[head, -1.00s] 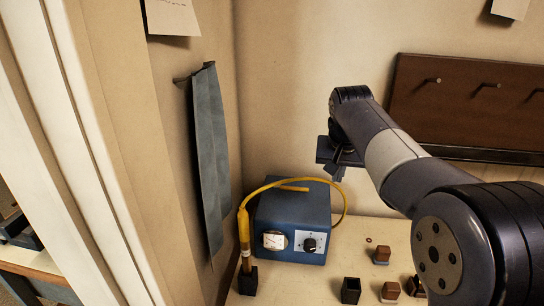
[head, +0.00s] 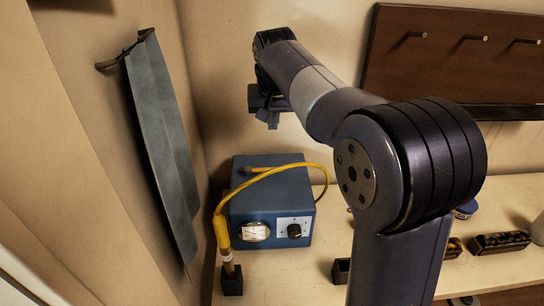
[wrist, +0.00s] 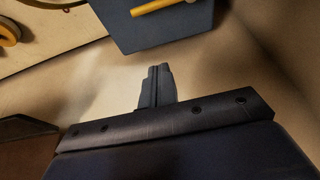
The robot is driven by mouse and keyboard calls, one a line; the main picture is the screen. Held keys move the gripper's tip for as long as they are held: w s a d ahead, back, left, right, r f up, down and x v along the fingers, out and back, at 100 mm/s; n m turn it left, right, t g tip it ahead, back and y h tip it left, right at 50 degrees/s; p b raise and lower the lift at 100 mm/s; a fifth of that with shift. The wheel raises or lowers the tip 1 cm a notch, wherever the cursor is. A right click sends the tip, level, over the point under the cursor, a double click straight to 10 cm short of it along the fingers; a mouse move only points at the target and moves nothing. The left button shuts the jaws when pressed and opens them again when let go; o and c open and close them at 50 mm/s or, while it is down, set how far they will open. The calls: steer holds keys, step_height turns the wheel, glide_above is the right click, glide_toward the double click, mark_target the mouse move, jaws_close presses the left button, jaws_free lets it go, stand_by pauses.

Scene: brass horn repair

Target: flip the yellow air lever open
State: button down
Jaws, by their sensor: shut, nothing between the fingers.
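The blue box (head: 268,200) stands on the bench in the corner, with a round gauge and a black knob on its front. A short yellow bar, which looks like the air lever (head: 256,169), lies across the top of the box, partly behind the yellow hose. In the wrist view the lever (wrist: 152,7) shows at the top edge, over the blue box (wrist: 165,28). My gripper (head: 272,122) is above and behind the box, apart from the lever. In the wrist view my gripper (wrist: 158,70) has its fingers together and empty.
A yellow hose (head: 300,164) loops over the box to a handpiece (head: 222,232) in a dark stand at the left. A grey cloth (head: 160,140) hangs on the left wall. A brown peg board (head: 450,55) is on the back wall. Small containers stand at the right.

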steer(key=p, duration=0.1)
glide_above(267, 170)
steer(key=w+d, duration=0.2)
steer(key=w, duration=0.3)
steer(key=f, duration=0.8)
steer(key=shift+s+a+f, duration=0.15)
steer(key=shift+s+f, duration=0.1)
steer(key=shift+f, duration=0.05)
steer(key=shift+s+f+p, duration=0.4)
steer(key=shift+s+f, duration=1.05)
steer(key=shift+s, duration=0.1)
